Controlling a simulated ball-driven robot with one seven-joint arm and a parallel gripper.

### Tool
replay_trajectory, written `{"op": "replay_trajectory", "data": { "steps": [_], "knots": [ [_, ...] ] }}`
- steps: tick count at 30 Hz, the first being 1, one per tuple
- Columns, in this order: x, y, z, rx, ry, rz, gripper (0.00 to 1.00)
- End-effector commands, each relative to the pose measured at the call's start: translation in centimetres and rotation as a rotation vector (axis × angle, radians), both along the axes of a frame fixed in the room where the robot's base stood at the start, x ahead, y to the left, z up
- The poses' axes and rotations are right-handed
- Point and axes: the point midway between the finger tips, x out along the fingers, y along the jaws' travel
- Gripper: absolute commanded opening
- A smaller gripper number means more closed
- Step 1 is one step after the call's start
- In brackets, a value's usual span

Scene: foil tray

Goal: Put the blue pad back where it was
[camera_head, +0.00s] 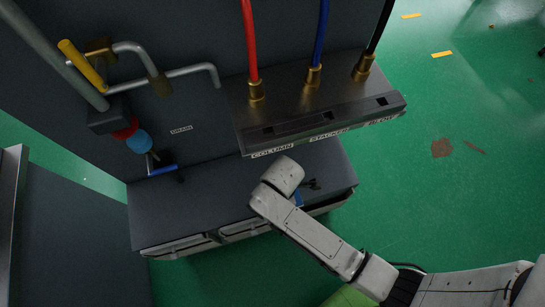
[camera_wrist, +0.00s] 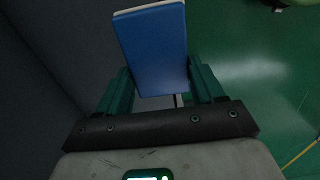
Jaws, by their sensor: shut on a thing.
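The blue pad (camera_wrist: 153,50) is a flat blue block with a pale top edge. It stands up between the two green fingers of my gripper (camera_wrist: 160,78) in the wrist view, which is shut on it. In the head view my arm hides most of the gripper. A small blue patch (camera_head: 298,199), which looks like the pad, shows beside my wrist, near the front edge of the dark bench. Where the pad came from cannot be told from these frames.
A dark bench (camera_head: 200,215) has grey fronts (camera_head: 182,247) below. Above it juts a metal shelf (camera_head: 320,105) with red, blue and black hoses and labels. Pipes and a blue knob (camera_head: 138,141) are on the left. Green floor (camera_head: 450,200) is open at right.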

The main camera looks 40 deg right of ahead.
Motion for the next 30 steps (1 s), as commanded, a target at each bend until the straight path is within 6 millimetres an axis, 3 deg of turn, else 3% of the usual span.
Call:
{"op": "replay_trajectory", "data": {
  "steps": [3,11,15,30],
  "knots": [
    [3.0,-0.9,0.1,-0.001,-0.003,-0.001,0.34],
    [7.9,-2.5,-0.1,-0.001,-0.001,0.0,0.34],
    [7.4,-2.4,-2.4,-0.001,0.003,0.001,0.34],
    [7.8,-2.5,-7.0,0.0,0.0,0.0,0.34]
  ]
}}
